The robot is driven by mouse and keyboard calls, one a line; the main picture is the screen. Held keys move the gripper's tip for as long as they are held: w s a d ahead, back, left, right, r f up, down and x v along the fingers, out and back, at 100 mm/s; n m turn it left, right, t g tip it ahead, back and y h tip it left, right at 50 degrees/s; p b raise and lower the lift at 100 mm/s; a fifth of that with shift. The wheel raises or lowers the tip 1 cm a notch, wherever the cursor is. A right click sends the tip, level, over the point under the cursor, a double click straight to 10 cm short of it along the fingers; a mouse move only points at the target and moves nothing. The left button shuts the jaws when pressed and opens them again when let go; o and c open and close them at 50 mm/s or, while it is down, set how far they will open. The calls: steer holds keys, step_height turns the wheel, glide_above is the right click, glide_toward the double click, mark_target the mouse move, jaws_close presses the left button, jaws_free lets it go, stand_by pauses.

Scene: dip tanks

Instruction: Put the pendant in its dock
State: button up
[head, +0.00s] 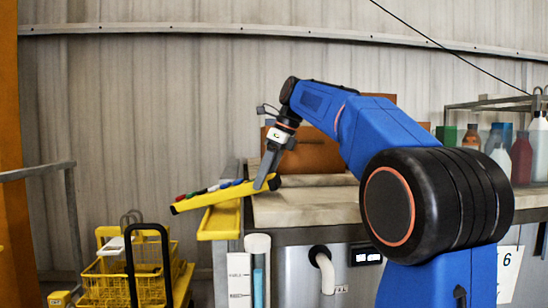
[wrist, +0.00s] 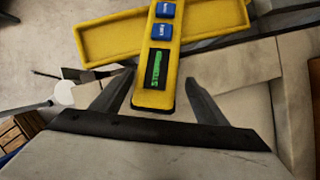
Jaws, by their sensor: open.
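The pendant (head: 222,194) is a long yellow bar with coloured buttons along its top. In the head view it lies slightly tilted, its left end lower, over a yellow tray-like holder (head: 218,224) that looks like the dock. In the wrist view the pendant (wrist: 155,98) shows blue buttons and a green label, and crosses over the raised-rim yellow holder (wrist: 105,50) at an angle. My gripper (head: 266,184) is open at the pendant's right end. In the wrist view my gripper (wrist: 159,80) has one finger on each side of that end, with gaps visible. Whether the pendant touches the holder is unclear.
A worktop (head: 305,206) lies right of the holder, with a brown box (head: 312,152) behind. Several bottles (head: 521,158) stand at the far right. A yellow basket cart (head: 125,280) stands at lower left, near a grey rail (head: 72,215).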

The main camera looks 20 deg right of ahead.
steer(key=v, duration=1.1)
steer(key=shift+a, duration=0.1)
